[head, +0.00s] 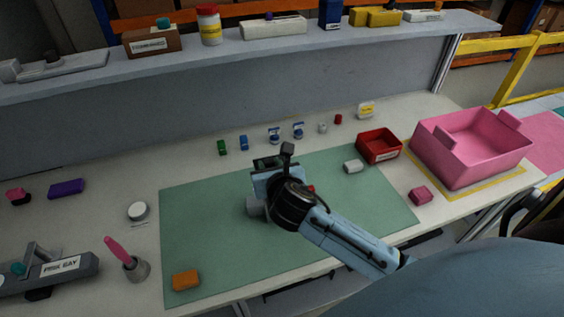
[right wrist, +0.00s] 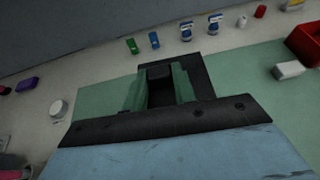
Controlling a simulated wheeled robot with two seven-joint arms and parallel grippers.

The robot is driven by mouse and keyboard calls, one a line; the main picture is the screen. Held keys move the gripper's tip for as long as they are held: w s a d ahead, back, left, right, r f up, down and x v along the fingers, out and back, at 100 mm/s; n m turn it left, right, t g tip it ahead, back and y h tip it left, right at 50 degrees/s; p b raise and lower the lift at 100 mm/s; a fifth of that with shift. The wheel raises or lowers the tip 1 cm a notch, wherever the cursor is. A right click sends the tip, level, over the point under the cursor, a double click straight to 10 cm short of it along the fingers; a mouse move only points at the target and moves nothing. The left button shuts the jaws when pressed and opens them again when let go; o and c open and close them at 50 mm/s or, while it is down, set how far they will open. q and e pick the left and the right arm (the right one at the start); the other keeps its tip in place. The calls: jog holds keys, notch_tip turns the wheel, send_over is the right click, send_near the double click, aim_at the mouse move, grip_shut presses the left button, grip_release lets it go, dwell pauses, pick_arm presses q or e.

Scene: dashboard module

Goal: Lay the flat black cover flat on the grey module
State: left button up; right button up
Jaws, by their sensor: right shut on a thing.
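My right gripper (head: 268,166) is over the middle of the green mat, shut on a flat black piece that appears to be the cover (head: 266,161). In the right wrist view the cover (right wrist: 199,76) shows as a dark plate at and beyond the fingertips (right wrist: 160,82). A grey block (head: 255,207), likely the grey module, shows in part beside and below the gripper on the mat. The wrist hides most of it. I cannot tell whether the cover touches it. My left gripper is not in view.
The green mat (head: 203,237) is mostly bare, with an orange block (head: 185,280) at its front left and a white block (head: 353,166) at its back right. A red bin (head: 379,146) and a pink crate (head: 470,150) stand at right. Several small parts line the back.

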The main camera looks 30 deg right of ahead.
jog(key=shift+m+h, duration=0.4)
jog(key=f+b, duration=0.1)
jog(key=f, duration=0.2)
jog(key=s+d+f+b, duration=0.1)
jog(key=f, duration=0.2)
jog(key=f+b, duration=0.2)
jog(key=f, duration=0.1)
jog(key=shift+s+d+f, duration=0.25)
jog(key=shift+s, duration=0.05)
jog(key=shift+f, duration=0.3)
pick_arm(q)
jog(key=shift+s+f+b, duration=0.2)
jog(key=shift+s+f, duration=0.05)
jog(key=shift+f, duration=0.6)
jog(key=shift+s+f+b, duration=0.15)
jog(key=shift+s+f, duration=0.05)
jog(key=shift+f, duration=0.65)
pick_arm(e)
jog(key=shift+f, duration=0.55)
pick_arm(q)
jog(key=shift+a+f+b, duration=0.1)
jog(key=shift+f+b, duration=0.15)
jog(key=shift+b, duration=0.05)
pick_arm(e)
jog(key=shift+f, duration=0.65)
jog(key=o, duration=1.1)
jog(key=shift+c, duration=0.2)
